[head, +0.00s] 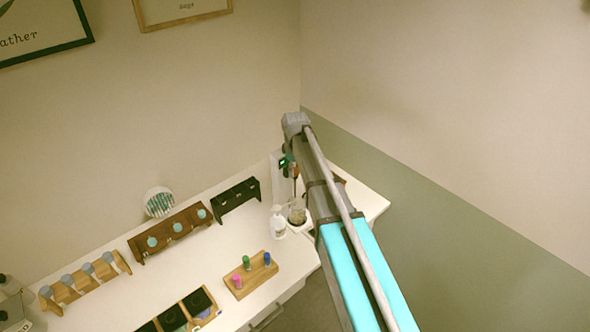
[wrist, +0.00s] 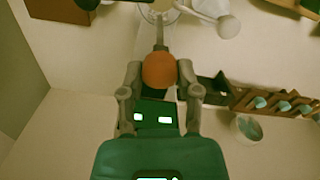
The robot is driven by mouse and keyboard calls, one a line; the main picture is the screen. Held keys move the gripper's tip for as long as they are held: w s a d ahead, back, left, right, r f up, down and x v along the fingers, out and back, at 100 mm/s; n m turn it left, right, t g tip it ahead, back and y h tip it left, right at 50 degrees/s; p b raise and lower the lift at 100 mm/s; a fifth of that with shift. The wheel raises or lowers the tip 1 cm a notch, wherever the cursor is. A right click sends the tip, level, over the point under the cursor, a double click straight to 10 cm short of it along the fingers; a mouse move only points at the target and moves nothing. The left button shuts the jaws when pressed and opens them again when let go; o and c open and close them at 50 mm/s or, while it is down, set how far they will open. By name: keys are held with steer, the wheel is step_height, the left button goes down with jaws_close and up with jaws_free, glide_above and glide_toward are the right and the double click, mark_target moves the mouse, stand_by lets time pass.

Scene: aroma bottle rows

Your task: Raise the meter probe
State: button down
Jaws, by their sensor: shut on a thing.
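The meter probe has a round orange grip (wrist: 159,70) with a thin grey rod (wrist: 158,32) running from it. In the wrist view my gripper (wrist: 159,72) has its two grey fingers closed on either side of the orange grip. In the head view my gripper (head: 290,168) is at the back right of the counter, partly hidden by my arm. The rod points down toward a glass beaker (head: 298,214); the beaker also shows at the top of the wrist view (wrist: 158,14). I cannot tell whether the rod's tip is inside the beaker.
A white pump bottle (head: 278,224) stands close left of the beaker. A dark rack (head: 236,197), a brown rack (head: 168,232) and a wooden block (head: 252,277) with coloured vials stand farther left on the white counter (head: 222,255). Walls close off the back and right.

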steer(key=shift+w, duration=0.15)
steer(key=shift+r, duration=0.1)
steer(key=shift+c, duration=1.5)
jaws_free()
